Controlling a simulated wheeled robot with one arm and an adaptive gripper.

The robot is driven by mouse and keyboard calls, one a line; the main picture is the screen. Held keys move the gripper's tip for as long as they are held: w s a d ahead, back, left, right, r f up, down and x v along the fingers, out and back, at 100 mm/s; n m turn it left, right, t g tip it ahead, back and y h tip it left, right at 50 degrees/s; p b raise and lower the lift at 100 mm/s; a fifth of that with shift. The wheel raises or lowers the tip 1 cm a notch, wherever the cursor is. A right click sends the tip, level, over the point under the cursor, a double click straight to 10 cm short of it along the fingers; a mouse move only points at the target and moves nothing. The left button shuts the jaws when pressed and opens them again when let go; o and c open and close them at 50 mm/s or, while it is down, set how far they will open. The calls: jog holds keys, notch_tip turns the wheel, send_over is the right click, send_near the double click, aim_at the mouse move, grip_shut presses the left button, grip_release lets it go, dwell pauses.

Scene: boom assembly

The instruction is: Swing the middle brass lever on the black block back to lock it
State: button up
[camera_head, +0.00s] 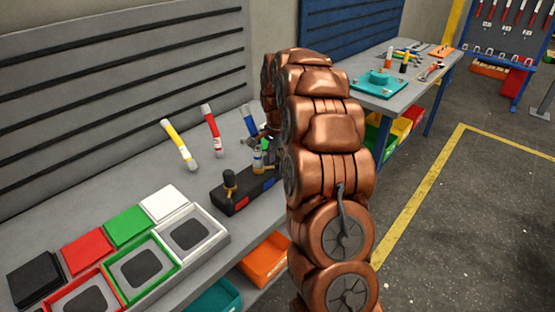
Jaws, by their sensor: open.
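The black block (236,204) sits on the grey bench, with red and blue patches on its front face. A dark and brass upright lever (229,185) stands at its left end. A second brass-coloured upright part (258,160) stands farther along, close to my gripper; I cannot tell for sure that it is the middle lever. My gripper (262,142) is small and dark at this part, mostly hidden by my copper arm. It is open, and whether it touches anything is unclear. The right end of the block is hidden behind my arm.
Coloured trays and lids, including a green tray (143,271), lie at front left. An orange bin (266,260) is below. Another bench (400,95) stands behind right.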

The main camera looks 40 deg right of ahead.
jog(key=shift+f, duration=0.1)
grip_shut()
dwell(0.4)
